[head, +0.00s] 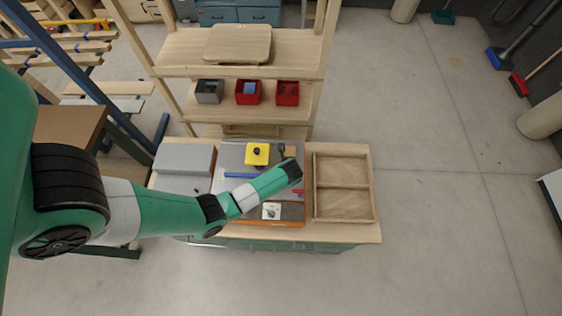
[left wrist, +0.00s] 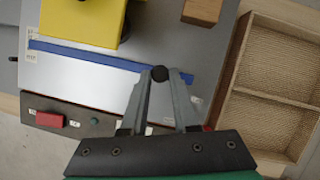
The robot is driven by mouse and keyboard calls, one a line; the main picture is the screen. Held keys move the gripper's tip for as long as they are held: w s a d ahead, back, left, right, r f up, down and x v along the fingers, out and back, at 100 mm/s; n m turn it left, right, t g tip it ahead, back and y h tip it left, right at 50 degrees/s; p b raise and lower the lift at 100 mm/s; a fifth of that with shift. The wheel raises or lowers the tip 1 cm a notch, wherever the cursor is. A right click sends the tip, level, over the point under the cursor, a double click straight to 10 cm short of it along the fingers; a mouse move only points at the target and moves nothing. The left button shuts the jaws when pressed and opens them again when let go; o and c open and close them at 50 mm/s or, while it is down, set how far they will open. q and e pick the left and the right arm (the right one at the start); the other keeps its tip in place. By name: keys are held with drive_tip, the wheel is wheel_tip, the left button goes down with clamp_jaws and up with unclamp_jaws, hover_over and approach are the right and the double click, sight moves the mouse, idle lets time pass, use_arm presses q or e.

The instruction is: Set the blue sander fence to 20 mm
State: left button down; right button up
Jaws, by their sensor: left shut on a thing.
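The blue fence (left wrist: 90,55) lies as a long bar across the grey sander table (left wrist: 85,75), and its left part shows in the head view (head: 238,175). A round black knob (left wrist: 159,73) sits near the fence's right end. My left gripper (left wrist: 161,76) is shut on this knob, one finger on each side. In the head view my left wrist covers the knob and fingertips. The yellow sander head (left wrist: 85,18) stands behind the fence. Small white scale labels (left wrist: 31,57) are at the fence's left end; I cannot read their values. My right gripper is out of view.
A red switch (left wrist: 51,120) is on the dark front panel. A wooden block (left wrist: 203,11) lies behind the fence. A divided wooden tray (head: 343,187) stands right of the sander, and a grey box (head: 184,158) stands left. A shelf with small bins (head: 247,92) rises behind.

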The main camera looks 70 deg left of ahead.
use_arm(q)
drive_tip(key=c, duration=0.7)
unclamp_jaws()
drive_tip(key=shift+a, duration=0.1)
drive_tip(key=shift+o, duration=0.2)
drive_tip(key=p+v, duration=0.3)
drive_tip(key=v, duration=0.8)
drive_tip(key=shift+r, duration=0.3)
drive_tip(key=shift+r, duration=0.1)
